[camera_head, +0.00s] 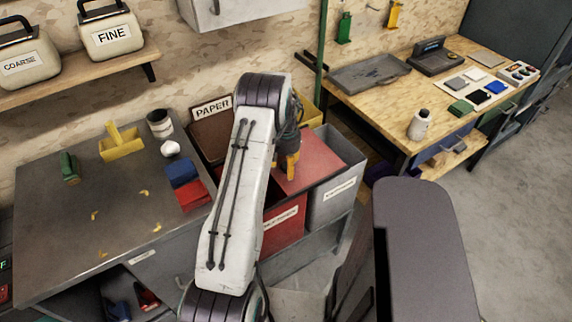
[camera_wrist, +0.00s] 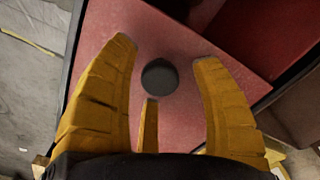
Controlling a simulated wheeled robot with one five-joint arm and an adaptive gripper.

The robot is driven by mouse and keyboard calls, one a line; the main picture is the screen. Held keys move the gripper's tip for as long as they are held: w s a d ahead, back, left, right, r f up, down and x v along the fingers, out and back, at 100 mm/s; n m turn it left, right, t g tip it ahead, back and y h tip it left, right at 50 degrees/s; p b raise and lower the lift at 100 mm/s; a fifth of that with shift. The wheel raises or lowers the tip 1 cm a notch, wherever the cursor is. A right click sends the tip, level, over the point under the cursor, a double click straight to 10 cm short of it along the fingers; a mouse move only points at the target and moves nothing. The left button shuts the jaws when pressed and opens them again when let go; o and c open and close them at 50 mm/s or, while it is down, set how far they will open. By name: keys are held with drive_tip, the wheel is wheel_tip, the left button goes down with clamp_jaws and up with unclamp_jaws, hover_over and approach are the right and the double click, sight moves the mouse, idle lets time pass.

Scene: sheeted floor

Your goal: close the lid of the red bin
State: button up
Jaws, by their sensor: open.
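The red bin (camera_head: 283,233) stands at the right end of the grey bench, partly hidden behind my arm. Its lighter red lid (camera_head: 316,160) lies skewed towards the grey bin on the right. In the wrist view the lid (camera_wrist: 180,40) fills the middle, with a dark round knob (camera_wrist: 159,77) on it. Beyond the lid's edge a darker red area of the bin (camera_wrist: 262,40) shows. My gripper (camera_head: 288,172) is over the lid. Its yellow fingers are open, one on each side of the knob in the wrist view (camera_wrist: 165,51); I cannot tell whether they touch it.
A grey bin (camera_head: 335,200) stands right beside the red one. A bin labelled PAPER (camera_head: 211,137) is behind my arm to the left. Red and blue blocks (camera_head: 186,180) and a yellow holder (camera_head: 121,143) sit on the bench. A wooden table (camera_head: 400,100) stands at the right.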

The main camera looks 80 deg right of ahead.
drive_tip(key=shift+c, duration=0.2)
clamp_jaws()
drive_tip(key=shift+w+a+f+b, duration=0.15)
drive_tip(key=shift+w+a+b, duration=0.2)
drive_tip(key=shift+w, duration=0.05)
drive_tip(key=w+a+b, duration=0.4)
drive_tip(key=w+a, duration=0.5)
drive_tip(key=w, duration=0.2)
drive_tip(key=shift+a+b, duration=0.3)
drive_tip(key=shift+b, duration=0.1)
drive_tip(key=shift+o, duration=0.2)
unclamp_jaws()
drive_tip(key=shift+w, duration=0.2)
drive_tip(key=shift+r, duration=0.2)
